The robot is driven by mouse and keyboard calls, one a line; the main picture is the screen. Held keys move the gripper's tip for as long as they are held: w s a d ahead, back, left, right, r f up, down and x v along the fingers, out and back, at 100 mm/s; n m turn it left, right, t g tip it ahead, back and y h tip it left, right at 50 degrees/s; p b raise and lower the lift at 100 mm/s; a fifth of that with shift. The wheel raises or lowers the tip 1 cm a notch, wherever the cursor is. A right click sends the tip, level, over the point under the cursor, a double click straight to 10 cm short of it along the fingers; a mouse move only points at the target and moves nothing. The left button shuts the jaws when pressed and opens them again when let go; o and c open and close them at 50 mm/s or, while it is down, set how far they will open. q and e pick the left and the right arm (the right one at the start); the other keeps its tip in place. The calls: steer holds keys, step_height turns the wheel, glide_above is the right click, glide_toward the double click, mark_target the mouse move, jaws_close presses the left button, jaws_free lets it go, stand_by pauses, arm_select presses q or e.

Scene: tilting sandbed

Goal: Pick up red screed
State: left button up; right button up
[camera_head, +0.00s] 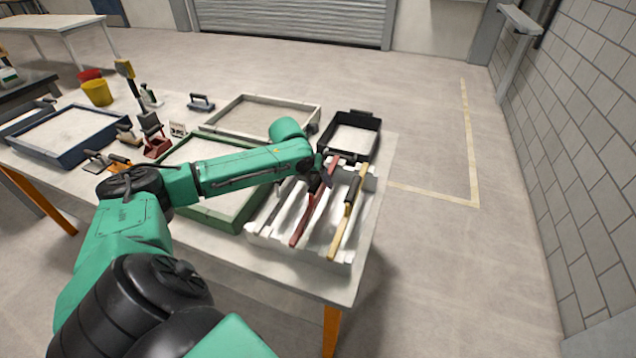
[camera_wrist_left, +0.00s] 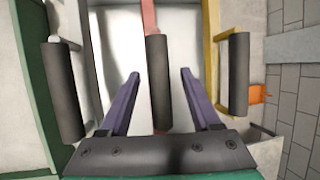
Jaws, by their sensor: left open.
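The red screed (camera_head: 301,228) lies lengthwise in the middle of a white rack (camera_head: 341,257), between a grey screed and a yellow one. In the left wrist view, its black handle (camera_wrist_left: 159,84) runs up the middle, with a bit of red bar (camera_wrist_left: 148,15) above it. My left gripper (camera_head: 325,177) is over the rack at the handle. In the wrist view its two purple fingers (camera_wrist_left: 160,74) are open, one on each side of the black handle, with gaps visible. Part of the screed is hidden by the gripper in the head view. My right gripper is not in view.
The yellow screed (camera_head: 346,215) lies right of the red one; its handle (camera_wrist_left: 239,74) is near the right finger. A green-framed tray (camera_head: 222,216) is left of the rack, a black tray (camera_head: 377,135) behind it. Floor right of the table is clear.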

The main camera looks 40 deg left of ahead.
arm_select(q)
steer(key=shift+f, duration=0.2)
stand_by(0.3)
jaws_close()
